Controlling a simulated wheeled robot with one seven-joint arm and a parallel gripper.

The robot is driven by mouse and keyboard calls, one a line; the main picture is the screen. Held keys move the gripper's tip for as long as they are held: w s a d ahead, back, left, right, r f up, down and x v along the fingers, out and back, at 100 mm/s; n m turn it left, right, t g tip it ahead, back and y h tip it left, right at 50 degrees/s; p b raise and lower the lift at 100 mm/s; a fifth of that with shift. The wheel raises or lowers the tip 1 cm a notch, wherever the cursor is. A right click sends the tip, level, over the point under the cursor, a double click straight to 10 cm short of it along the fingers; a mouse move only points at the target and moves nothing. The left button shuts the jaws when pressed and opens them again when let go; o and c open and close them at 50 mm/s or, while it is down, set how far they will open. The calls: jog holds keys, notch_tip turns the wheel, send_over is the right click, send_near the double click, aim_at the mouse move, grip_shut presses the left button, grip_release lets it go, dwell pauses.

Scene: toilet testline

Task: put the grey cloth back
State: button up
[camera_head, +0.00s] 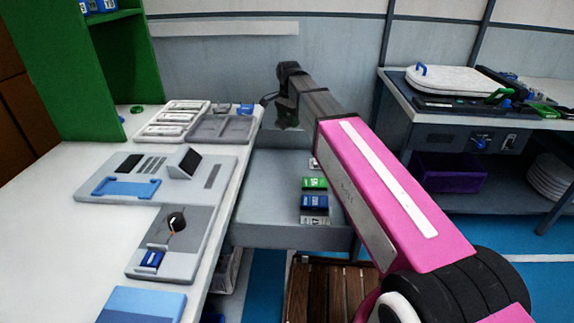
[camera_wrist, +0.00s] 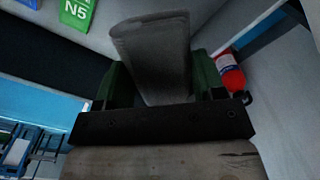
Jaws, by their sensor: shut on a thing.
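My gripper (camera_wrist: 158,85) shows in the wrist view as two green fingers on a dark bar. It is shut on the grey cloth (camera_wrist: 155,45), which looks like a flat, folded piece standing out between the fingers. In the head view my gripper (camera_head: 287,108) is at the far end of my arm, above the back of the low grey bench. There it is small and dark, and I cannot clearly make out the cloth.
The grey bench (camera_head: 270,190) holds a green block (camera_head: 314,183) and a blue block (camera_head: 314,202). A white table (camera_head: 60,220) with trays and devices stands at left. At right a workbench (camera_head: 440,122) carries a white lidded box (camera_head: 455,80), with a purple bin (camera_head: 450,172) below.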

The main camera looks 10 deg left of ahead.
aim_at(287, 164)
jog(key=shift+a+f, duration=0.2)
jog(key=shift+a, duration=0.1)
notch_tip(287, 164, down, 18)
jog(key=shift+r, duration=0.2)
dwell(0.4)
jog(key=o, duration=0.4)
jog(key=shift+f, duration=0.15)
jog(key=o, duration=0.5)
jog(key=shift+c, duration=0.2)
notch_tip(287, 164, up, 12)
jog(key=shift+r, duration=0.2)
